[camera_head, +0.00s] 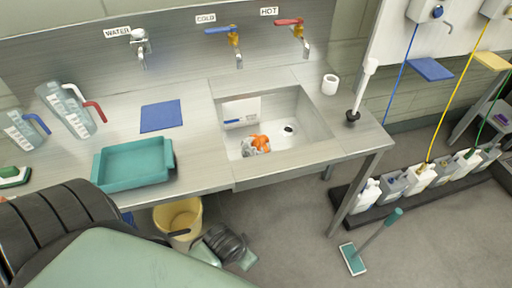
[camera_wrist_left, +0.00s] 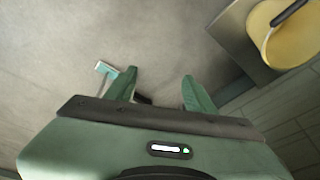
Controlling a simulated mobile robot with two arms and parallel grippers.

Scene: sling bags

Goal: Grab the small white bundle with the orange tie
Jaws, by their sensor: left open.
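A small white bundle with an orange tie (camera_head: 258,143) lies on the floor of the steel sink basin (camera_head: 272,152) in the head view. My left gripper is open and empty in the wrist view (camera_wrist_left: 159,85), its two green fingers apart over bare grey floor. In the head view my left arm comes in at the lower left, and its dark wrist is low in front of the counter, below and apart from the sink. The fingers are hard to make out there. The bundle is not in the wrist view. My right gripper is in neither view.
A yellow bucket (camera_head: 178,220) stands under the counter (camera_head: 200,95); it also shows in the wrist view (camera_wrist_left: 290,35). A teal tray (camera_head: 134,163), blue cloth (camera_head: 161,116) and jugs (camera_head: 66,110) sit left of the sink. Taps (camera_head: 236,42) overhang behind. A squeegee (camera_head: 368,245) is at right.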

